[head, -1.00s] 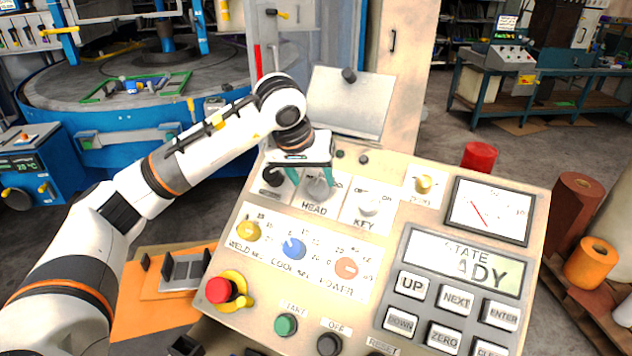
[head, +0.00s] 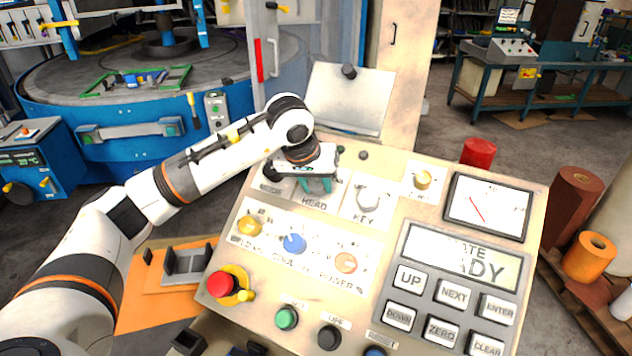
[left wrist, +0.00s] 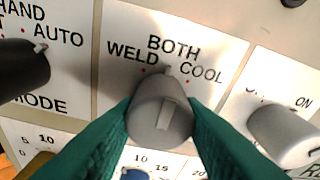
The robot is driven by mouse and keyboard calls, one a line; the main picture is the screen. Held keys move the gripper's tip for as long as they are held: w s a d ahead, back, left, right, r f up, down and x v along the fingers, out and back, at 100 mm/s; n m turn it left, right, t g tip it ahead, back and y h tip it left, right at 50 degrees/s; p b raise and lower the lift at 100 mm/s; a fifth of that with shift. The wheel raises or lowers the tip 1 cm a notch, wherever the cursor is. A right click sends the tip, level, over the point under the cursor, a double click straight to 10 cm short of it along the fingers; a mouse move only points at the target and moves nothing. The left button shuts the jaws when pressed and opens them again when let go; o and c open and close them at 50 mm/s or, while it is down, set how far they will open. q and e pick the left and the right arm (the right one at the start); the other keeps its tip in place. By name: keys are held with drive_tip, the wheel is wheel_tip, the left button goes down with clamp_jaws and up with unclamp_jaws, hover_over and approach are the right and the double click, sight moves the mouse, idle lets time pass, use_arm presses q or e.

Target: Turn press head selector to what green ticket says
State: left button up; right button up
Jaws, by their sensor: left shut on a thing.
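The grey head selector knob (left wrist: 161,112) shows in the left wrist view under the labels WELD, BOTH and COOL. Its pale pointer line aims up, roughly at BOTH. My left gripper (head: 316,186) is shut on the knob, with one teal finger (left wrist: 95,142) on each side. In the head view the gripper covers most of the knob above the HEAD label. I cannot make out a green ticket in either view. My right gripper is not in view.
The dark mode knob (left wrist: 22,70) is left of the selector, and the key switch (head: 367,199) is right of it. Below are the yellow (head: 249,225), blue (head: 294,243) and orange (head: 346,263) dials. A red stop button (head: 221,285) sits at the panel's left edge.

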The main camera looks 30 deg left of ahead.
use_arm(q)
drive_tip(key=shift+f+n+b, duration=0.2)
drive_tip(key=shift+n+b, duration=0.6)
drive_tip(key=shift+b, duration=0.35)
drive_tip(key=n+h+b, duration=0.1)
drive_tip(key=n+b, duration=0.2)
drive_tip(key=n+t+b, duration=0.1)
drive_tip(key=n+b, duration=0.1)
drive_tip(key=shift+r+n+b, duration=0.1)
drive_tip(key=shift+n+b, duration=0.3)
drive_tip(key=shift+r+n+h+b, duration=0.1)
drive_tip(key=shift+n+h+b, duration=0.2)
drive_tip(key=shift+n+b, duration=0.25)
drive_tip(key=o, duration=1)
